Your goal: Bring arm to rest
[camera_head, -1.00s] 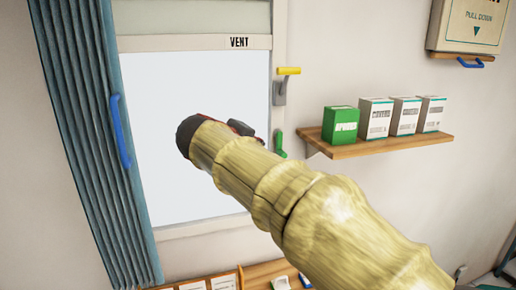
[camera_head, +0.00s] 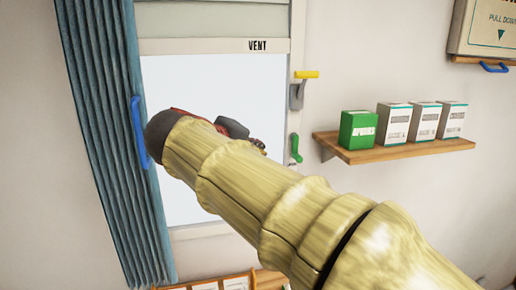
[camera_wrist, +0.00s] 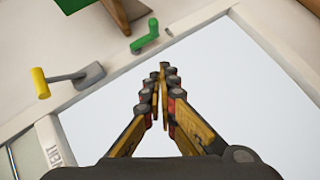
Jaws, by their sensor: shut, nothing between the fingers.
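My arm, wrapped in a tan cover, reaches from the lower right across the head view toward the vent window. My gripper (camera_head: 258,144) is mostly hidden behind the wrist there. In the wrist view my gripper (camera_wrist: 161,78) shows its two yellow and black fingers meeting at the tips, shut and empty. The fingers are in front of the pale window pane (camera_wrist: 240,120). They point toward the frame edge with the green handle (camera_wrist: 145,36) and appear apart from it.
A yellow-tipped lever (camera_head: 300,88) and the green handle (camera_head: 295,148) sit on the window's right side. A wooden shelf (camera_head: 400,150) holds a green box (camera_head: 358,130) and white boxes. A teal curtain (camera_head: 105,120) with a blue handle (camera_head: 139,130) hangs left.

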